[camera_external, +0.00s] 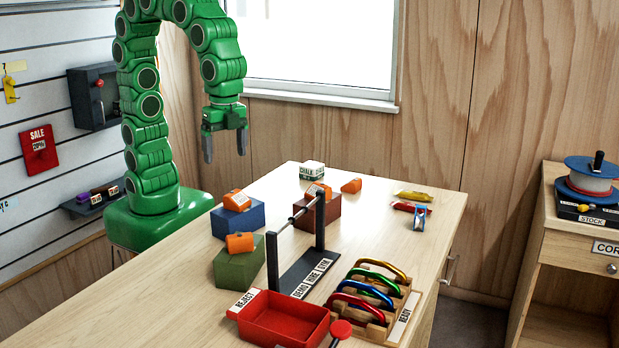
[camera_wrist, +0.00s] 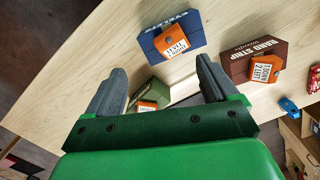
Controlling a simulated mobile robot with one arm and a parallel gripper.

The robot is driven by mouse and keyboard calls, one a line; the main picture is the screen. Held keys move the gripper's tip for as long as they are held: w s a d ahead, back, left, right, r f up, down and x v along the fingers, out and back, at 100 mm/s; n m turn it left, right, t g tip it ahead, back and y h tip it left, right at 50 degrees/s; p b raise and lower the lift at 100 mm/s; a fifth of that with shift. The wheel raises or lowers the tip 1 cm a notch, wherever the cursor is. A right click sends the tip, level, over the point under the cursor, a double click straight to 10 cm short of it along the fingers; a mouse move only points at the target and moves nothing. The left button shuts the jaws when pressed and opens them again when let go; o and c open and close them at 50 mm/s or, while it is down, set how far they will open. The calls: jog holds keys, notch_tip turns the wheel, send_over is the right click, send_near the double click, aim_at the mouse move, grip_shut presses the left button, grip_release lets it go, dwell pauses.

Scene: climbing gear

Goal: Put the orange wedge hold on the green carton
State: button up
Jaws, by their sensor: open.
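A loose orange wedge-shaped hold (camera_external: 351,186) lies on the table behind the maroon carton (camera_external: 327,210). The green carton (camera_external: 238,270) stands at the table's left side with an orange block (camera_external: 240,242) on top. The wrist view also shows the green carton (camera_wrist: 150,88), partly hidden by my gripper. Labelled orange pieces sit on the blue carton (camera_external: 238,219) and on the maroon one; the wrist view shows these pieces (camera_wrist: 171,42) (camera_wrist: 264,68) too. My gripper (camera_external: 226,150) is open and empty, pointing down above the table's far left part, clear of the cartons.
A black stand with a horizontal bar (camera_external: 306,268) rises mid-table. A red tray (camera_external: 283,318) and a rack of coloured carabiners (camera_external: 372,298) are in front. A chalk block (camera_external: 312,170) sits at the back; small yellow and red packets (camera_external: 413,196) lie at right.

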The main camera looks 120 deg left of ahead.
jog(key=s+a+f+n, duration=0.1)
jog(key=s+a, duration=0.2)
jog(key=s, duration=0.4)
jog(key=s+a+f+n, duration=0.2)
jog(key=s+a, duration=0.1)
jog(key=s, duration=0.4)
jog(key=s+a+f+n+g, duration=0.1)
jog(key=s+a+f, duration=0.1)
jog(key=s, duration=0.5)
jog(key=shift+s+a+f+n, duration=0.25)
jog(key=shift+s+a+n, duration=0.05)
jog(key=shift+a+n, duration=0.1)
